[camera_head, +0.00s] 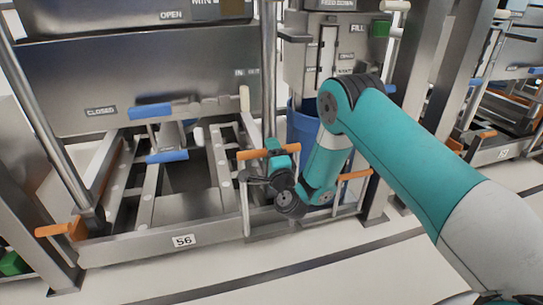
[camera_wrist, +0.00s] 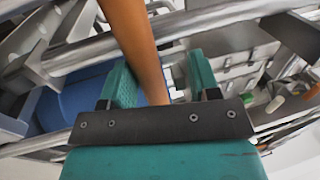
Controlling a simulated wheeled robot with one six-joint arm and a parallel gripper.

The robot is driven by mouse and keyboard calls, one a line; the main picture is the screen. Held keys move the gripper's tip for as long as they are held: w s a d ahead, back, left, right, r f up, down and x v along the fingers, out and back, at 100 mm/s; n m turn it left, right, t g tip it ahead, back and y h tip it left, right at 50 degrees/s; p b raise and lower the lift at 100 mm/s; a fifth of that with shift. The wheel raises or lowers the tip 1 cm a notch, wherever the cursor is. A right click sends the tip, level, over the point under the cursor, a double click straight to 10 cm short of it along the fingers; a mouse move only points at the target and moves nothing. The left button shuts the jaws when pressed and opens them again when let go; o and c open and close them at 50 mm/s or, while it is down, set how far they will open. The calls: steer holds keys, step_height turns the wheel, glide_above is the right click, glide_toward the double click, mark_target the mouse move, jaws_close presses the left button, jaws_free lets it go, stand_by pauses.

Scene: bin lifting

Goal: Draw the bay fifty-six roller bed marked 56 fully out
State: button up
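The roller bed (camera_head: 143,247) carries the plate marked 56 on its front rail and stands low at the left of the head view. An orange handle (camera_head: 55,230) is at its front left, and another orange handle (camera_head: 255,154) is above its right side, on an upright bar. My gripper (camera_head: 279,155) is at the right end of this right handle. In the wrist view, the orange handle (camera_wrist: 135,35) passes between my two teal fingers (camera_wrist: 163,85). It lies close to the left finger, with a gap to the right finger, so the gripper looks open around it.
A steel hopper panel (camera_head: 130,75) with blue handles (camera_head: 151,111) hangs above the bed. A blue drum (camera_head: 302,128) stands behind my arm. Another orange handle (camera_head: 355,174) is just right of my gripper. The floor (camera_head: 330,270) in front is clear, with a dark stripe.

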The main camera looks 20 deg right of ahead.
steer(key=shift+s+f, duration=0.1)
steer(key=shift+f, duration=0.15)
steer(key=b+v, duration=1.6)
steer(key=v, duration=0.1)
steer(key=shift+s+r, duration=0.1)
